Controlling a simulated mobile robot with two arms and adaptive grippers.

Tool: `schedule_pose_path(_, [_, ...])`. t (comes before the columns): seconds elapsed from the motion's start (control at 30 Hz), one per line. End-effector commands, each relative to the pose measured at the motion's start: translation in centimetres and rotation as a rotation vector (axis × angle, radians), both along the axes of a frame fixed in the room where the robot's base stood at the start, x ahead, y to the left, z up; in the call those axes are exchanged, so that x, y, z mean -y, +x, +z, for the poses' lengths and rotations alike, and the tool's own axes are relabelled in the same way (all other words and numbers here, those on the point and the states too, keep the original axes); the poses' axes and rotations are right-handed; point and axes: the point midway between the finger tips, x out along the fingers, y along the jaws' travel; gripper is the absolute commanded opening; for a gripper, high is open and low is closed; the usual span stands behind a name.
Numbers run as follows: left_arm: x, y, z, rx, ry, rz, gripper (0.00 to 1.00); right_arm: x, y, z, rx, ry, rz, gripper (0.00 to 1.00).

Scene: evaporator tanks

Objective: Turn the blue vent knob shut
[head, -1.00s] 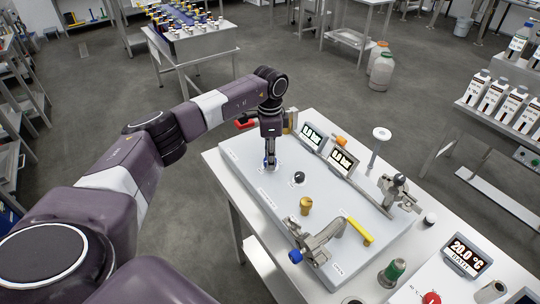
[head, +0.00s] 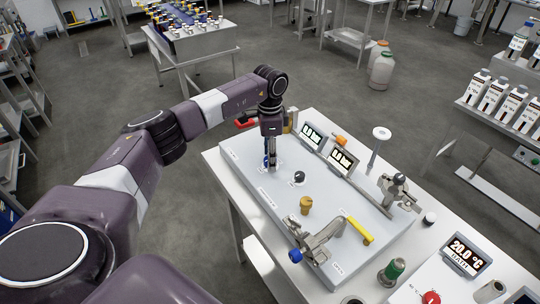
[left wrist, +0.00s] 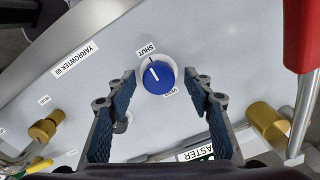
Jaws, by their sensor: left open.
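The blue vent knob (left wrist: 157,77) sits on the pale panel (left wrist: 105,25) in the left wrist view, on a white round base. Its white pointer line tilts up and slightly left, toward the SHUT label (left wrist: 146,49). A label below it is partly hidden. My left gripper (left wrist: 160,85) is open, with one blue-padded finger on each side of the knob and gaps showing between. In the head view my left gripper (head: 270,162) points down at the panel's far left part, largely covering the knob. My right gripper is not in view.
A red handle (left wrist: 304,40) and a brass fitting (left wrist: 268,122) stand right of the gripper in the left wrist view. A black knob (head: 298,177), a brass knob (head: 306,204), two displays (head: 342,161) and a yellow-handled valve (head: 360,231) are nearby.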

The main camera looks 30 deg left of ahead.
Motion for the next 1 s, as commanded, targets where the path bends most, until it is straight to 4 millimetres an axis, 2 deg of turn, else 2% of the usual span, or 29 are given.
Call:
schedule_pose_path(0.13, [0.0, 0.0, 0.5, -0.001, -0.001, -0.001, 0.47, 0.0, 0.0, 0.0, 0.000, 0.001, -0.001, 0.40])
schedule_pose_path(0.23, [0.0, 0.0, 1.8, 0.001, 0.000, -0.001, 0.47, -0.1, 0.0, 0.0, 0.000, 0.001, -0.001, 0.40])
schedule_pose_path(0.5, [0.0, 0.1, 7.5, 0.003, -0.001, 0.000, 0.47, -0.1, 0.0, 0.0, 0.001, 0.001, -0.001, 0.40])
schedule_pose_path(0.7, [0.0, 0.0, 10.8, 0.003, 0.000, 0.001, 0.47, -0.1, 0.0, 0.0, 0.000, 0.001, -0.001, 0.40])
schedule_pose_path(0.83, [0.0, 0.0, 11.7, 0.001, -0.001, 0.001, 0.47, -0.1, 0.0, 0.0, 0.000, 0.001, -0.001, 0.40])
schedule_pose_path(1.0, [0.0, 0.0, 12.0, 0.000, 0.000, 0.000, 0.47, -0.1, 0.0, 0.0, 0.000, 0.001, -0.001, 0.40])
